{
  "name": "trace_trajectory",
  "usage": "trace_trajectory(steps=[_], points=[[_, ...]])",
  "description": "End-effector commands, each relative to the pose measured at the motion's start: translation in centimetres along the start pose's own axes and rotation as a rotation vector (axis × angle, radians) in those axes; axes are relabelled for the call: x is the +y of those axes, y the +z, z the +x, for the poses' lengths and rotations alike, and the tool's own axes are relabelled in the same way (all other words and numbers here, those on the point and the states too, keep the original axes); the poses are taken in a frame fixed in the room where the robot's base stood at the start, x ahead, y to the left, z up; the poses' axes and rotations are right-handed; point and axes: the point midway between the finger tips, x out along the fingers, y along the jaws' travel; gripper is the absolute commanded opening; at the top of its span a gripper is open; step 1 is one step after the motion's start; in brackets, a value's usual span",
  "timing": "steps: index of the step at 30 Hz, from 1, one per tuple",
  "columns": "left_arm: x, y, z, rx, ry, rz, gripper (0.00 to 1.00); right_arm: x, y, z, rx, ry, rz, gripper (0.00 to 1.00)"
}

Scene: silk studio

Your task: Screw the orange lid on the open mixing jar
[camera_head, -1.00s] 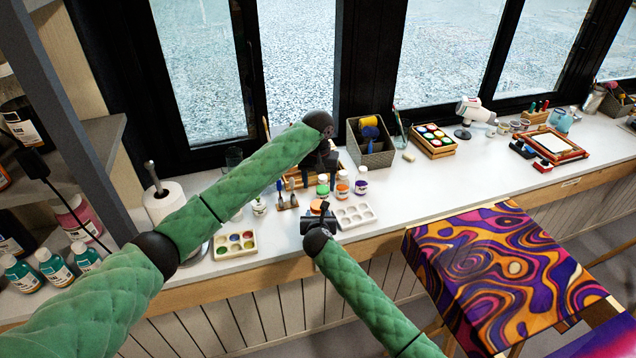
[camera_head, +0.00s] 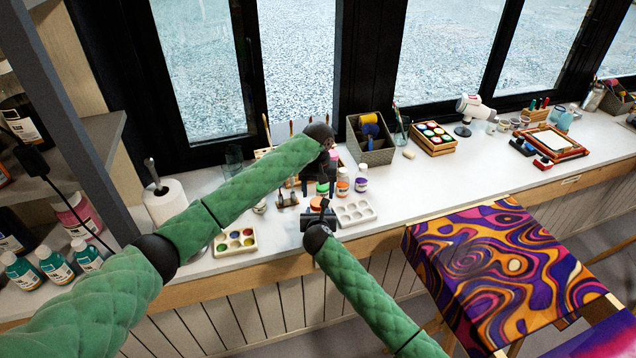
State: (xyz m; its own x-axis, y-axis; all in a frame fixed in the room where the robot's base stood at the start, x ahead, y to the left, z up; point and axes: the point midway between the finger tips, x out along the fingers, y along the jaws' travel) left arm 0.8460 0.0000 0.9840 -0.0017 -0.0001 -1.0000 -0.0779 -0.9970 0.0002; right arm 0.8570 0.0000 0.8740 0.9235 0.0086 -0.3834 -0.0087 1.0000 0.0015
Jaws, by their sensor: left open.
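An orange round piece (camera_head: 316,203) shows just behind my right gripper (camera_head: 320,212); I cannot tell whether it is the lid or the jar's contents. My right gripper is low over the counter, and its jaws are too small and dark to read. My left gripper (camera_head: 312,182) is open, pointing down above and behind the orange piece, and hides part of the counter there. Small bottles with green (camera_head: 322,188), orange (camera_head: 342,182) and purple (camera_head: 361,181) paint stand just right of it. The mixing jar cannot be clearly picked out.
A white palette (camera_head: 368,213) lies right of my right gripper; a paint palette (camera_head: 235,250) lies to the left.

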Motion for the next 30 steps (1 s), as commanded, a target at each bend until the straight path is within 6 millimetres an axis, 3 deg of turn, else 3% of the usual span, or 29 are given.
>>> trace_trajectory(steps=[9, 20, 22, 27, 30], points=[[0.0, 0.0, 3.2, 0.0, 0.0, 0.001, 0.63, 0.0, 0.0, 0.0, 0.0, 0.0, 0.0, 0.0], [0.0, 0.0, 3.6, 0.0, 0.0, 0.001, 0.63, 0.0, 0.0, 0.0, 0.0, 0.0, 0.0, 0.0], [0.0, 0.0, 3.6, 0.0, 0.0, 0.001, 0.55, 0.0, 0.0, 0.0, 0.0, 0.0, 0.0, 0.0], [0.0, 0.0, 3.6, 0.0, 0.0, 0.001, 0.22, 0.0, 0.0, 0.0, 0.0, 0.0, 0.0, 0.0], [0.0, 0.0, 3.6, 0.0, 0.0, 0.001, 0.17, 0.0, 0.0, 0.0, 0.0, 0.0, 0.0, 0.0]])
